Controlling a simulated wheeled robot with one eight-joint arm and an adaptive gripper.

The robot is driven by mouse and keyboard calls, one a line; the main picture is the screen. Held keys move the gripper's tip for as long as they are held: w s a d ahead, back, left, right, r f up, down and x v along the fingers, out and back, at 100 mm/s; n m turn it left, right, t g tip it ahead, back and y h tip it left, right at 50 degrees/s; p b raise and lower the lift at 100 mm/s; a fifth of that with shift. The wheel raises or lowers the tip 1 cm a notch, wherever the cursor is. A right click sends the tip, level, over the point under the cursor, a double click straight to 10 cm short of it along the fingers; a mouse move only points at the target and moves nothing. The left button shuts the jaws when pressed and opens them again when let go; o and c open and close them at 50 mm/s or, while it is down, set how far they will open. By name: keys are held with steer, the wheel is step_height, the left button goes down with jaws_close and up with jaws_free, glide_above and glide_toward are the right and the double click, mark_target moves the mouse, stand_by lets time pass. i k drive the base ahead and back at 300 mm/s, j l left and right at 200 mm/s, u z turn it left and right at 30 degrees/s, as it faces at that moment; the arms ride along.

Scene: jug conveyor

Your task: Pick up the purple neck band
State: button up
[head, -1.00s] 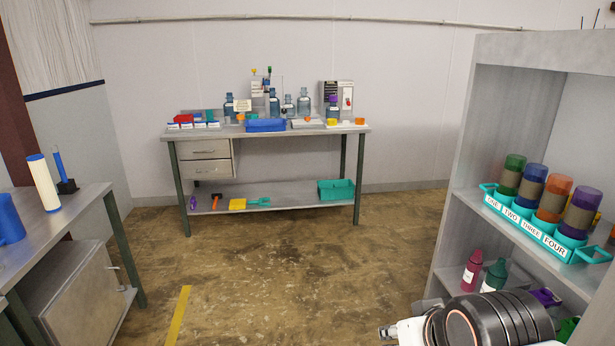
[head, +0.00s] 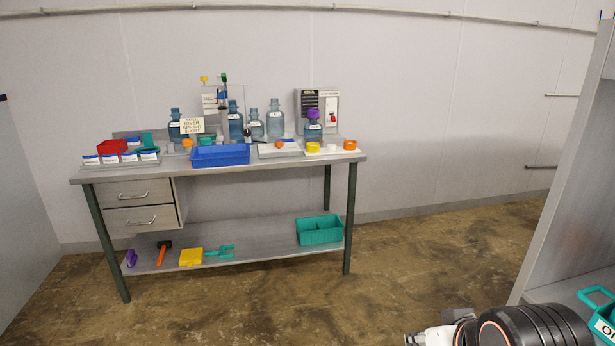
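A purple band or cap (head: 314,114) sits at the neck of a blue jug (head: 313,131) on the right part of the workbench top (head: 270,163). I cannot tell whether it is a band or a cap. A second purple piece (head: 131,258) lies at the left end of the bench's lower shelf (head: 275,252); its exact shape is too small to tell. Part of my arm shows at the bottom right, well apart from the bench. My gripper's fingers are not in view.
Several other blue jugs, a blue tray (head: 221,155), a red bin (head: 112,147) and yellow and orange rings crowd the bench top. A teal crate (head: 320,230) and a hammer (head: 163,252) lie below. A grey shelf unit (head: 571,165) stands at right. The floor before the bench is clear.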

mark_target(310, 114)
steer(key=i, duration=2.1)
